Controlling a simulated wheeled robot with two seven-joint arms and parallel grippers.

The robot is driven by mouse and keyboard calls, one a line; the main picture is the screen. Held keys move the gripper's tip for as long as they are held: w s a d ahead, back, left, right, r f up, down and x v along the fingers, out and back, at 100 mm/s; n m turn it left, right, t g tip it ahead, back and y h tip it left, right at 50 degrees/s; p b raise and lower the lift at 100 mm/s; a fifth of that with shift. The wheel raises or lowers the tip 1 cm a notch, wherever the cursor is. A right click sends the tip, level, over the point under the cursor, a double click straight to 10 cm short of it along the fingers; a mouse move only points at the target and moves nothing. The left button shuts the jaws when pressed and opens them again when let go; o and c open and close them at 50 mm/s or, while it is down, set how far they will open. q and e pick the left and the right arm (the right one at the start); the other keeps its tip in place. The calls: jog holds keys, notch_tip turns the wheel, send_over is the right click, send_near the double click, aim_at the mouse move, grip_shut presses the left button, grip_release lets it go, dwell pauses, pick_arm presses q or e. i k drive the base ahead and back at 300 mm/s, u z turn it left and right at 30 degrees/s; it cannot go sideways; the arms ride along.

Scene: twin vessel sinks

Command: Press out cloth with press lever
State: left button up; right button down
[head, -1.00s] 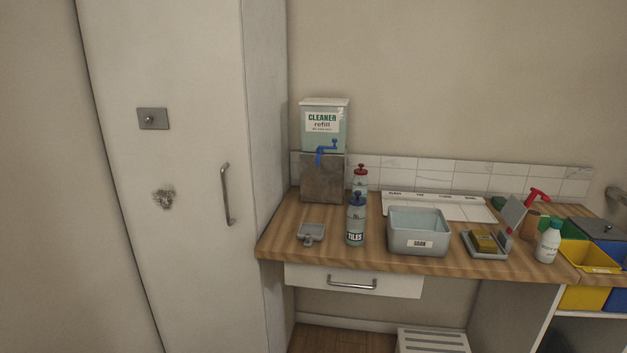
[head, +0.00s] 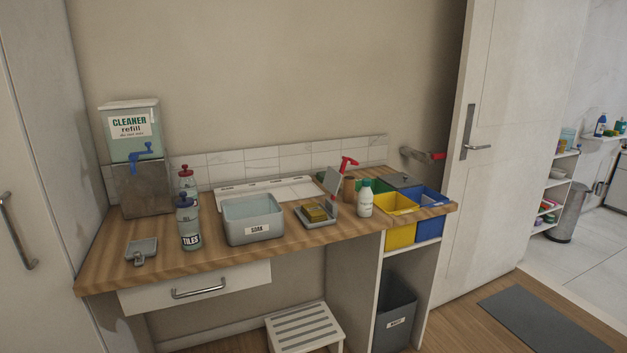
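A small grey press (head: 318,214) stands on the wooden counter, right of the middle. A folded yellow cloth or sponge (head: 315,212) lies in its tray. A grey plate (head: 333,181) stands tilted up at the back of the press, with a small red part (head: 332,203) near its lower edge, which may belong to the lever. A grey basin (head: 252,218) labelled SOAK stands just left of the press and holds pale blue liquid. Neither of my grippers is in view.
A cleaner dispenser (head: 135,155), a TILES bottle (head: 188,225) and a red-capped bottle (head: 187,181) stand at left. A white bottle (head: 365,198), a red spray head (head: 348,162), a yellow bin (head: 398,203) and a blue bin (head: 433,201) are at right. A step stool (head: 304,328) stands below.

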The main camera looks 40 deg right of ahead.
aim_at(333, 178)
jog(key=u, duration=2.25)
jog(key=k, duration=2.5)
jog(key=z, duration=1.45)
